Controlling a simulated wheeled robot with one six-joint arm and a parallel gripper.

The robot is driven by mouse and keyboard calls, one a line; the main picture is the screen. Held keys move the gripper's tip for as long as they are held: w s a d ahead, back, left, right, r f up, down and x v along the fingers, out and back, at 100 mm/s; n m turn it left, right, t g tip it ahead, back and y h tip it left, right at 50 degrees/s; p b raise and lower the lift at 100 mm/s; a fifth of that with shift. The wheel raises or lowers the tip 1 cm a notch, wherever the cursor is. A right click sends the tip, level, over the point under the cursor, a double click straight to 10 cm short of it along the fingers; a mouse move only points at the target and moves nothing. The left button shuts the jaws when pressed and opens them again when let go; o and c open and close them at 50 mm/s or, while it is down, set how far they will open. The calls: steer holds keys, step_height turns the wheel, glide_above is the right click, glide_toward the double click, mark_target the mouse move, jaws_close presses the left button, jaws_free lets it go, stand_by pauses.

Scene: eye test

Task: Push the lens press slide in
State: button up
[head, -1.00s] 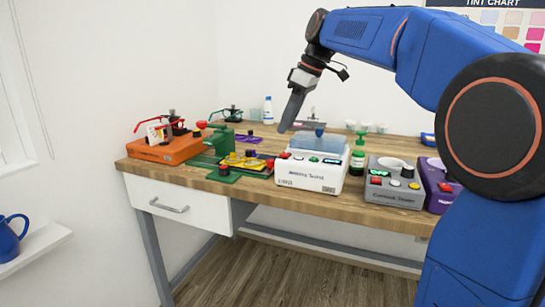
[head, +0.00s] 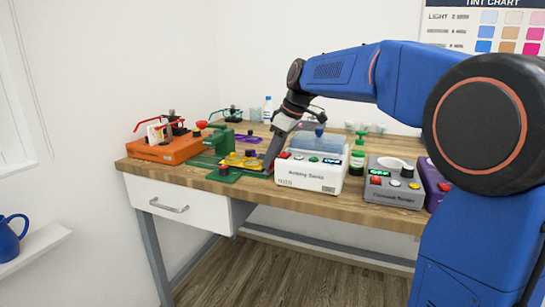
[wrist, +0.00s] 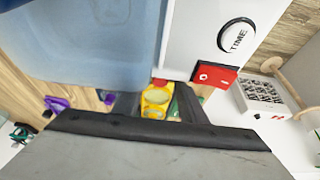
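The green lens press (head: 220,141) stands on the workbench, left of the white machine. Its yellow slide (head: 236,161) sticks out to the right of the press body, with a dark knob on top. My gripper (head: 267,164) points down at the slide's right end, close beside the white machine, and hides that end. I cannot tell whether it touches the slide. In the wrist view the yellow slide (wrist: 155,99) shows in the gap between my two dark fingers. The gripper is apart and holds nothing visible.
The white machine (head: 310,178) with a blue lid stands right beside my gripper. An orange box (head: 165,150) with red glasses stands left of the press.

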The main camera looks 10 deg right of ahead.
mark_target(248, 161)
jaws_close()
steer(key=w+a, duration=0.1)
steer(key=a, duration=0.1)
steer(key=w+a, duration=0.4)
steer(key=a, duration=0.1)
steer(key=shift+w+a+r, duration=0.1)
steer(key=shift+w, duration=0.05)
jaws_free()
steer(key=shift+a, duration=0.1)
steer(key=v, duration=1.7)
steer(key=shift+r, duration=0.2)
